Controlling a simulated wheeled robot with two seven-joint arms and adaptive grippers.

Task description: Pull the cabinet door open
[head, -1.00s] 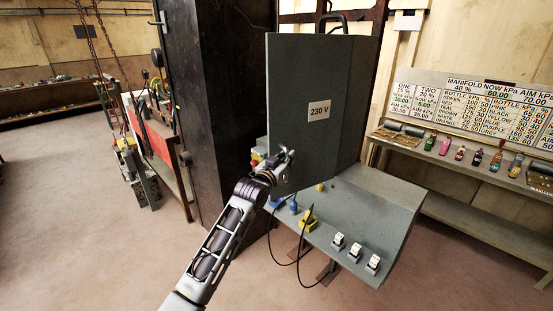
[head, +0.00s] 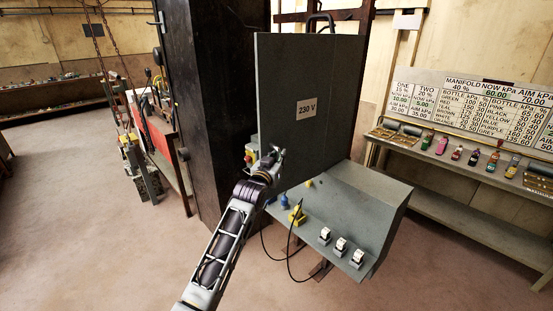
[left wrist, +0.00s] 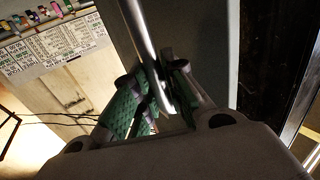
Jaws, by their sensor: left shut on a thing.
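The grey cabinet door (head: 330,85) with a "230 V" label (head: 306,110) stands upright in the middle of the head view. My left gripper (head: 275,158) is at the lower left of the door, shut on its handle. In the left wrist view the handle is a silver bar (left wrist: 137,25) running down between the green-padded fingers (left wrist: 155,95). The fingers hide part of the bar. The inside of the cabinet is not visible. My right gripper is out of view.
A grey sloping panel (head: 375,205) with white switches (head: 341,246), a yellow plug (head: 297,217) and black cables sits below the door. A dark column (head: 205,110) stands close on the left. A bench with bottles (head: 473,157) is at the right. Open floor lies in front.

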